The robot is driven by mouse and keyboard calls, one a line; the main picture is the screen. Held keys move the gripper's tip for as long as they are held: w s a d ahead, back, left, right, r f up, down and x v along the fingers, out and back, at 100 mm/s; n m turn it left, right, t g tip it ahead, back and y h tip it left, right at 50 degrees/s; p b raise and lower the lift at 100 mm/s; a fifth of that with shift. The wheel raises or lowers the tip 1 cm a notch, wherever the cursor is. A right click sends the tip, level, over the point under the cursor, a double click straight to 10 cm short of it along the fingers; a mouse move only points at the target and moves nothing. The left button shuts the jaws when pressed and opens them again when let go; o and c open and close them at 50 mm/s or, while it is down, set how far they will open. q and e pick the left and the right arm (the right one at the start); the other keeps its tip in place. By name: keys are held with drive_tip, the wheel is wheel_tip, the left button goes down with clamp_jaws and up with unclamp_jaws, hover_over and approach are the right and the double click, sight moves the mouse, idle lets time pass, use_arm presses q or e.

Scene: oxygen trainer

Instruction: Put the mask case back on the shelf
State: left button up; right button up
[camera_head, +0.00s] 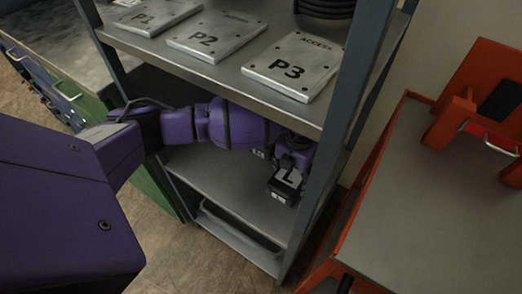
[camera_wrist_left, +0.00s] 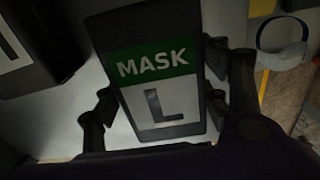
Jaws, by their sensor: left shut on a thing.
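The mask case (camera_head: 285,187) is a small dark box with a white label marked L, over the grey middle shelf board (camera_head: 237,184) inside the shelf rack. In the left wrist view the mask case (camera_wrist_left: 155,75) fills the middle, with a green MASK band above the L. My left gripper (camera_head: 291,164) is shut on the case, with a finger on either side of it. I cannot tell whether the case touches the board. My right gripper is not in view.
The upper shelf holds plates P1 (camera_head: 150,15), P2 (camera_head: 215,35) and P3 (camera_head: 295,65). A dark upright post (camera_head: 345,110) stands just right of the case. Another dark case (camera_wrist_left: 35,45) is close by in the wrist view. An orange-framed bench (camera_head: 430,205) stands right.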

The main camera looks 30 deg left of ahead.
use_arm(q)
drive_tip(key=o, duration=1.6)
drive_tip(key=shift+w, duration=0.1)
